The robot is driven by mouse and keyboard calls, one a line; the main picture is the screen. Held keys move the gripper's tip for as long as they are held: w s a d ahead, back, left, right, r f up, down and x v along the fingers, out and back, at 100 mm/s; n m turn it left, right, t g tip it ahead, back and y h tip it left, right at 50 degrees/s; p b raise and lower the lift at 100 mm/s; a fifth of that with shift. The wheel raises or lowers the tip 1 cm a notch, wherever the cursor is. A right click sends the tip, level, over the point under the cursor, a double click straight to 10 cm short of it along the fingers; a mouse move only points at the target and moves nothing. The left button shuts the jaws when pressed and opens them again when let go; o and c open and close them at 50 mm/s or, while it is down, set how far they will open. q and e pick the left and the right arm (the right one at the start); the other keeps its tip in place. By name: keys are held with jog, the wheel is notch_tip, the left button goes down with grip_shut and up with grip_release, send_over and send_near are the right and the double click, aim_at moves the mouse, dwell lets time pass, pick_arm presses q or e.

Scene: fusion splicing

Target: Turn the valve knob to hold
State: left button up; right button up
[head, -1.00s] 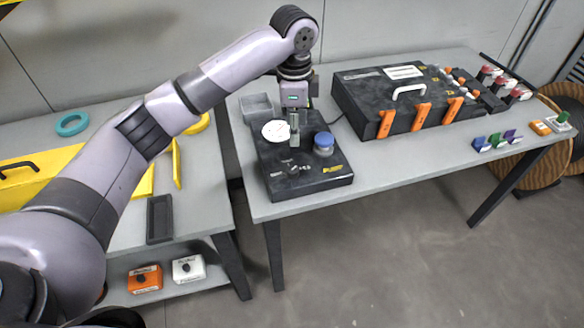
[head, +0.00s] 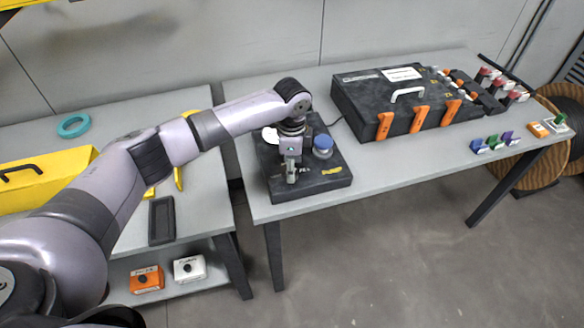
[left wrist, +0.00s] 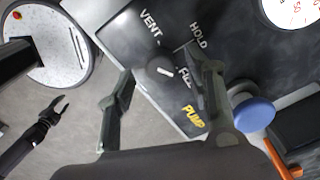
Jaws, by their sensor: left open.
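In the left wrist view the valve knob (left wrist: 163,71) is a dark round knob with a white pointer bar, among the labels VENT, HOLD and FILL. The bar lies slanted, one end toward FILL. My left gripper (left wrist: 166,90) is open, with one finger on each side of the knob in this view; contact is not clear. In the head view the left gripper (head: 291,174) points down at the front of the black pump unit (head: 312,185), and the knob is hidden behind it. My right gripper (left wrist: 56,110) shows small in the left wrist view, empty with its prongs apart.
A blue cap (head: 323,147) stands on the unit right of the gripper, and a white dial gauge (head: 270,136) behind it is partly covered by the arm. A black case (head: 392,98) with orange latches stands further right. The table's front is clear right of the unit.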

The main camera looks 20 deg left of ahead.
pick_arm(q)
jog(key=shift+f, duration=1.1)
jog(key=shift+c, duration=0.6)
grip_shut()
